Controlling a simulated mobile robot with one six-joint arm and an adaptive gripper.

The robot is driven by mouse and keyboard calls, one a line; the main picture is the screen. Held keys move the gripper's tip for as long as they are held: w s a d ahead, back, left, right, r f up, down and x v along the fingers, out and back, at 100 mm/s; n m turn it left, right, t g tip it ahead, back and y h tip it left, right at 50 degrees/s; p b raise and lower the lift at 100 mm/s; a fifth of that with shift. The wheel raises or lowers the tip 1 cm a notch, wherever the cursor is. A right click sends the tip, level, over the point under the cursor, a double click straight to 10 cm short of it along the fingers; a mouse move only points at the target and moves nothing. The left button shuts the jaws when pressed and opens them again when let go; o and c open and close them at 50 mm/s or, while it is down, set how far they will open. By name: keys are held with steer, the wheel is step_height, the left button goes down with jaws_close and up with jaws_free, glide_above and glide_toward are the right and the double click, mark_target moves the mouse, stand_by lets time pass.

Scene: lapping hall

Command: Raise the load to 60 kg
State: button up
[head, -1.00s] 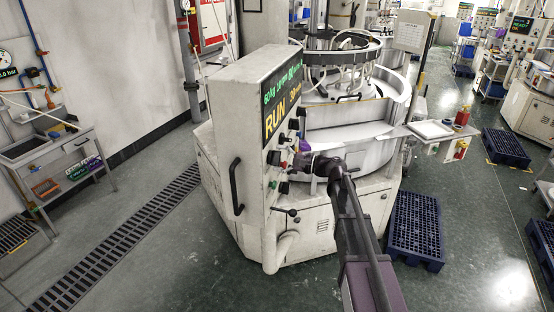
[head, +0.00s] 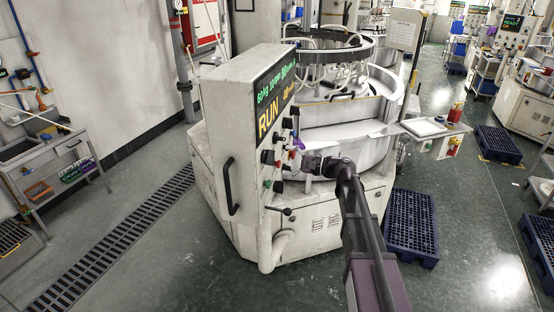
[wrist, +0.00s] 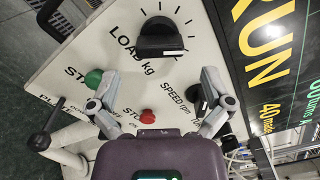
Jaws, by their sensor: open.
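The LOAD kg knob (wrist: 160,38) is a black dial with tick marks around it, at the top middle of the wrist view. I cannot read which mark it points to. My gripper (wrist: 160,84) is open, its two fingers spread below the knob and apart from it, with nothing between them. In the head view my gripper (head: 300,164) is at the front of the control panel, partly hiding its controls. The display (head: 275,100) shows RUN, with a small green line above that appears to start with 60kg.
A green start button (wrist: 93,79), a red stop button (wrist: 148,116) and the SPEED rpm knob (wrist: 197,98) sit close to the fingers. A black lever (wrist: 42,138) sticks out at the lower left. Blue pallets (head: 411,227) lie right of the machine.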

steer(key=v, duration=0.7)
steer(key=shift+d, duration=0.1)
steer(key=s+f+n+g+h+b, duration=0.2)
steer(key=s+f+h+b, duration=0.3)
steer(key=f, duration=0.6)
steer(key=s+f+n+g+h+b, duration=0.1)
steer(key=s+f+n+h+b, duration=0.25)
steer(key=s+f, duration=0.55)
steer(key=s+d+f+n+h+b, duration=0.1)
steer(key=s+d+f+h+b, duration=0.3)
steer(key=f, duration=0.3)
steer(key=s+d+f+n+g+h+b, duration=0.1)
steer(key=s+d+f+h+b, duration=0.3)
steer(key=f, duration=0.4)
steer(key=shift+s+d+n+h, duration=0.45)
steer(key=shift+d+n, duration=0.2)
steer(key=shift+d, duration=0.3)
